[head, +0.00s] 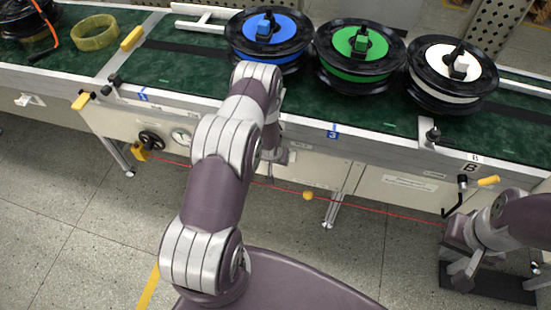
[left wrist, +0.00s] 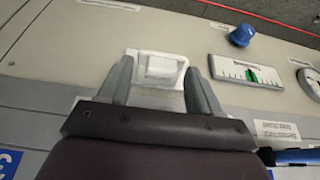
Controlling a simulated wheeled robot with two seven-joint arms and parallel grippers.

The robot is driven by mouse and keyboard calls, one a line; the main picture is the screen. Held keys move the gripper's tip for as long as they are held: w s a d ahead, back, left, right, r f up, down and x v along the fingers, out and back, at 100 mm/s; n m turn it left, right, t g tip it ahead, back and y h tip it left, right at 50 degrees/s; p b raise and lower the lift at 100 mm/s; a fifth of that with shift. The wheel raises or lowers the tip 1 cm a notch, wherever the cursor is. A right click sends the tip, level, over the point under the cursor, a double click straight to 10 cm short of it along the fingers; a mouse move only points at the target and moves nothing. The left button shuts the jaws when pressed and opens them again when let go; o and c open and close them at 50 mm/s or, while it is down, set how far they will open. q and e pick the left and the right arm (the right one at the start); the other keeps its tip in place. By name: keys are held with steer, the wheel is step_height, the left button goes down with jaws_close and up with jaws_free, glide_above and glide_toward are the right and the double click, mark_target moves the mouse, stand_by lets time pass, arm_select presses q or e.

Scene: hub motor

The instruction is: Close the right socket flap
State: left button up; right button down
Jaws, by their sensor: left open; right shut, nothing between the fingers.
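The white socket (left wrist: 158,68) is on the light panel in the left wrist view, with a raised, lid-like square on its plate. I cannot tell how far the flap stands open. My left gripper (left wrist: 158,82) is open, its two fingers on either side of the socket's lower part in the picture; contact cannot be told. In the head view my left arm hides this socket, and only a bit of the left gripper (head: 277,156) shows. My right gripper (head: 460,272) is shut and empty at the far right, low before the bench.
A blue knob (left wrist: 241,36) and a gauge strip (left wrist: 246,72) are right of the socket. Blue (head: 268,30), green (head: 360,42) and white (head: 455,62) spools stand on the conveyor (head: 200,72). Another white socket (head: 28,100) is at far left. A crank handle (head: 487,181) juts out near my right arm.

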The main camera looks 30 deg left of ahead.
arm_select(q)
steer(key=shift+f, duration=0.1)
steer(key=shift+a+f, duration=0.15)
steer(key=shift+a, duration=0.05)
steer(key=shift+c, duration=0.3)
steer(key=shift+d, duration=0.1)
steer(key=c, duration=1)
